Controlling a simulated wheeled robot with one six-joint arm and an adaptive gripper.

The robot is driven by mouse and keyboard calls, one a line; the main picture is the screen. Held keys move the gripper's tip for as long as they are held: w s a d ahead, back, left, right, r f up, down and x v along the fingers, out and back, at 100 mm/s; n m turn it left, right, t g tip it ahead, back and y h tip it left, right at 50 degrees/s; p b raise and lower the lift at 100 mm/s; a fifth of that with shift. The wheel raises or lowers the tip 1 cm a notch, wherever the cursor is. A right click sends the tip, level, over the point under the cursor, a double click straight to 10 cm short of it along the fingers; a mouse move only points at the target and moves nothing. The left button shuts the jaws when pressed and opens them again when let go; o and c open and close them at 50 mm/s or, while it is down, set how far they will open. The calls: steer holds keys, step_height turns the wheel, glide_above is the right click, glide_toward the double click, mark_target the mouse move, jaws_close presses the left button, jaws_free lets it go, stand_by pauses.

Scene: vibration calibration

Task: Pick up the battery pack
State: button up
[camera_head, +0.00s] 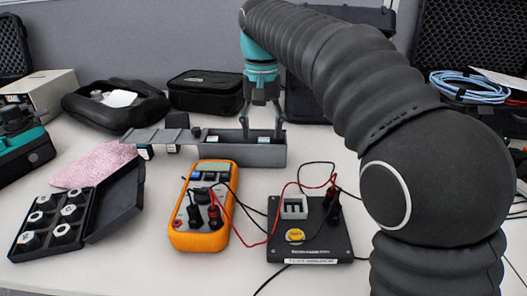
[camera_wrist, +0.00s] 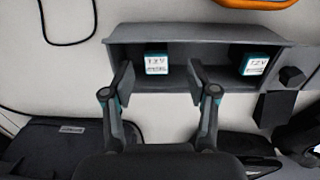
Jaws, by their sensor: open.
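Two battery packs with teal edges and white voltage labels sit in a grey open box (camera_head: 235,159). One battery pack (camera_head: 264,139) is toward the box's right part in the head view; the other pack (camera_head: 213,139) is at its left. In the wrist view the box rim (camera_wrist: 205,34) frames the first pack (camera_wrist: 156,64) and the second pack (camera_wrist: 254,64). My gripper (camera_head: 262,133) is open above the box, pointing down. In the wrist view its fingertips (camera_wrist: 160,78) are spread on either side of the first pack. I cannot tell whether they touch it.
An orange multimeter (camera_head: 202,240) and a black module (camera_head: 310,244) with red and black leads stand in front of the box. A case of several weights (camera_head: 125,208) and a pink cloth (camera_head: 92,163) lie left. Black cases (camera_head: 205,91) stand behind.

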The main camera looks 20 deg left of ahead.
mark_target(264, 141)
steer(key=shift+d+f+b, duration=0.2)
steer(key=shift+f+b, duration=0.1)
steer(key=shift+f, duration=1.55)
jaws_close()
steer(key=shift+r, duration=0.15)
steer(key=shift+r, duration=0.6)
step_height(264, 141, up, 3)
steer(key=shift+f+p, duration=0.15)
steer(key=shift+p, duration=0.4)
steer(key=w+d+r, duration=0.1)
steer(key=d+r, duration=0.2)
steer(key=d, duration=0.2)
steer(key=w+d+r+p, duration=0.1)
steer(key=w+d+r, duration=0.1)
steer(key=d+r, duration=0.2)
steer(key=shift+d, duration=1.2)
